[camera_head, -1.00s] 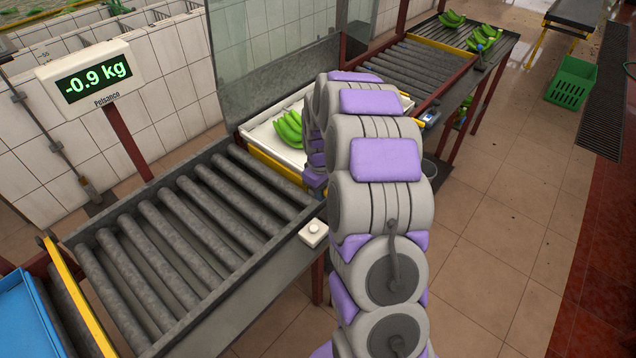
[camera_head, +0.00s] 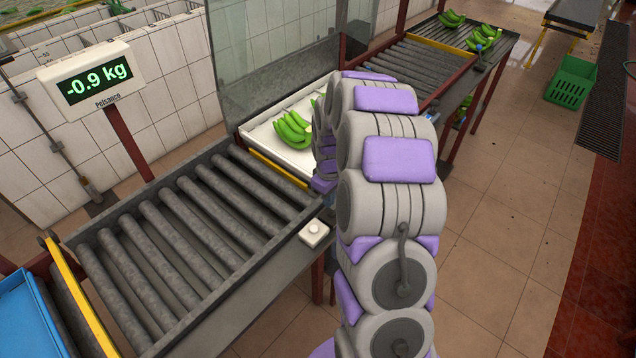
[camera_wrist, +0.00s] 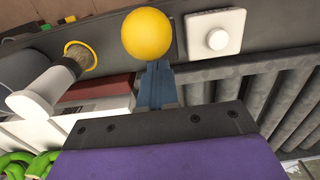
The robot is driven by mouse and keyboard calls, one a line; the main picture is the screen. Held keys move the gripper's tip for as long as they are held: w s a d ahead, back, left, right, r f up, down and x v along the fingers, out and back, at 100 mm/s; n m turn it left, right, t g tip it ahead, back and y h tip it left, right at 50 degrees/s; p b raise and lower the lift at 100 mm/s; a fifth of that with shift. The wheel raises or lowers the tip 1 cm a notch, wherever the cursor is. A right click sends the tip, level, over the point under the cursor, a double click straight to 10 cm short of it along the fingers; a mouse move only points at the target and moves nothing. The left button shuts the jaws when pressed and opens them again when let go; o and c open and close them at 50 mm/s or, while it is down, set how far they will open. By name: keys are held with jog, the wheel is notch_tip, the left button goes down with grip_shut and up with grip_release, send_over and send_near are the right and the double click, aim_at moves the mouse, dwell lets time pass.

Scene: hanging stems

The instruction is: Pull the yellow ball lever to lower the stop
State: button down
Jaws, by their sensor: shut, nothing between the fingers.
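The yellow ball (camera_wrist: 147,34) shows at the top of the wrist view, on the dark rail. My gripper (camera_wrist: 156,68) is shut and empty, with its blue-grey fingertips right at the ball's lower edge. I cannot tell whether they touch it. The lever behind the ball is hidden. In the head view my arm hides the ball and my gripper. A yellow bar (camera_head: 279,169), likely the stop, lies low between the roller conveyor (camera_head: 185,235) and the white tray (camera_head: 262,138).
A white button box (camera_head: 314,233) sits on the conveyor's side rail; in the wrist view it is right of the ball (camera_wrist: 214,38). Green bananas (camera_head: 292,131) lie in the tray. The display (camera_head: 92,80) reads -0.9 kg.

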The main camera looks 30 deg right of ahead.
jog(key=shift+w+r, duration=0.2)
jog(key=shift+r, duration=0.25)
notch_tip(320, 180, up, 9)
jog(key=p, duration=0.4)
jog(key=shift+a+r, duration=0.15)
jog(key=s+a+r+m, duration=0.1)
jog(key=s+a+r, duration=1)
jog(key=s+a, duration=0.35)
jog(key=s+a+m+g, duration=0.1)
jog(key=s+a, duration=0.1)
jog(key=s, duration=0.7)
jog(key=s+a+r+m, duration=0.1)
jog(key=s+a+m, duration=0.1)
jog(key=s, duration=0.7)
jog(key=shift+s+a+r+g, duration=0.15)
jog(key=shift+s+r+g, duration=0.1)
jog(key=shift+s+g, duration=0.15)
